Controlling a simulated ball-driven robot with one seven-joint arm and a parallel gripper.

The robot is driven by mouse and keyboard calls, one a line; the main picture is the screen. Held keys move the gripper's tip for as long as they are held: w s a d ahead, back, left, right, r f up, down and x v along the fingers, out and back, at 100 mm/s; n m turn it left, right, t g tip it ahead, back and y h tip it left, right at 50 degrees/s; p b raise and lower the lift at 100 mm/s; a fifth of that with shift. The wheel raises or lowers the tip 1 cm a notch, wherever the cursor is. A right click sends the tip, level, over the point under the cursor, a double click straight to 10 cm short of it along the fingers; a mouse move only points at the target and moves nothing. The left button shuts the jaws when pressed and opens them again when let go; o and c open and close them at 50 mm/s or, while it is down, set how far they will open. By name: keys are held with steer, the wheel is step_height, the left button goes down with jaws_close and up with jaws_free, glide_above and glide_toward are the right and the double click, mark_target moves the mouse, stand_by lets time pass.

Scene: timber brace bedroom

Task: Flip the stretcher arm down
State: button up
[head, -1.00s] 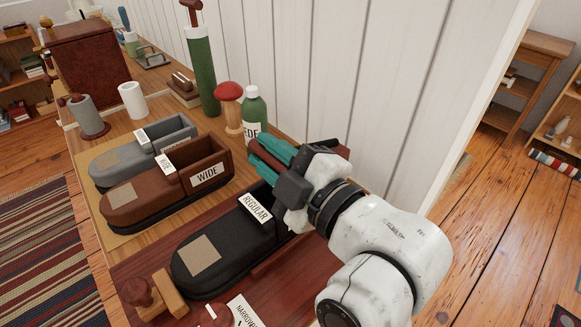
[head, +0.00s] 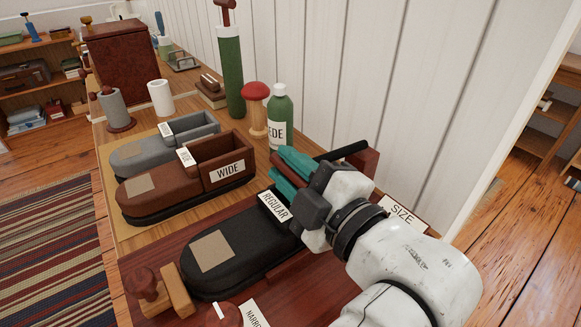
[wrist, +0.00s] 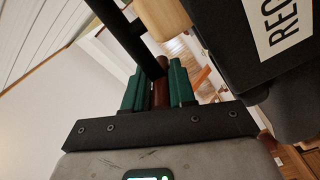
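The stretcher arm is a black bar (head: 347,151) with a red-brown handle, beside a dark red wooden block (head: 368,166) at the wall side of the bench. My gripper (head: 290,168) has teal fingers closed around the handle. In the wrist view, the red-brown handle (wrist: 160,92) lies between the fingers, and the black bar (wrist: 125,35) runs up and left from it. The black shoe-shaped form labelled REGULAR (head: 213,252) is just below and left of my gripper. My wrist hides much of the mechanism.
A brown WIDE form (head: 155,197) and a grey form (head: 140,152) stand to the left. A green bottle (head: 278,120), red-topped mushroom (head: 256,95) and green cylinder (head: 231,70) stand behind, near the white wall. A wooden stamp (head: 148,288) is at the front.

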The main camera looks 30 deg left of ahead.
steer(key=o, duration=0.4)
steer(key=shift+w+f, duration=0.1)
steer(key=shift+w, duration=0.05)
steer(key=shift+c, duration=0.2)
steer(key=shift+d, duration=0.15)
steer(key=v, duration=1)
steer(key=shift+d, duration=0.3)
